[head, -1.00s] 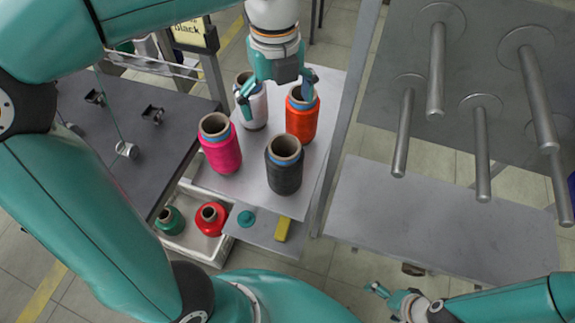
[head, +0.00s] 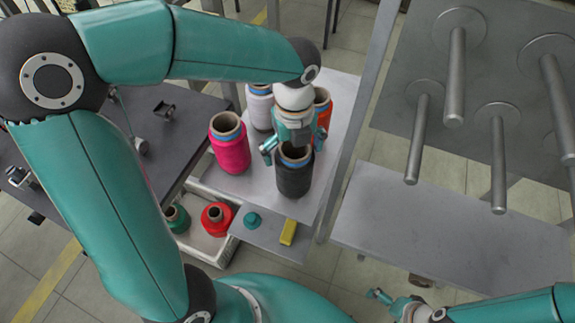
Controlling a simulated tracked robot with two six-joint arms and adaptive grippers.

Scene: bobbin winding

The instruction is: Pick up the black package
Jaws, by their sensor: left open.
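The black package (head: 294,178) is a black yarn bobbin with a brown tube and a blue band at its top. It stands upright on the grey shelf (head: 240,188), nearest its front edge. My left gripper (head: 293,148) is open right over its top, with one finger on each side of the tube end. Whether the fingers touch the bobbin cannot be told. My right gripper (head: 384,298) is low at the bottom right, far from the bobbin, and its opening is unclear.
Pink (head: 230,150), white (head: 260,108) and orange (head: 322,105) bobbins stand close by on the shelf. Below are a white crate (head: 218,247) with green and red bobbins and a yellow block (head: 288,232). A rack with metal pegs (head: 499,160) stands at right.

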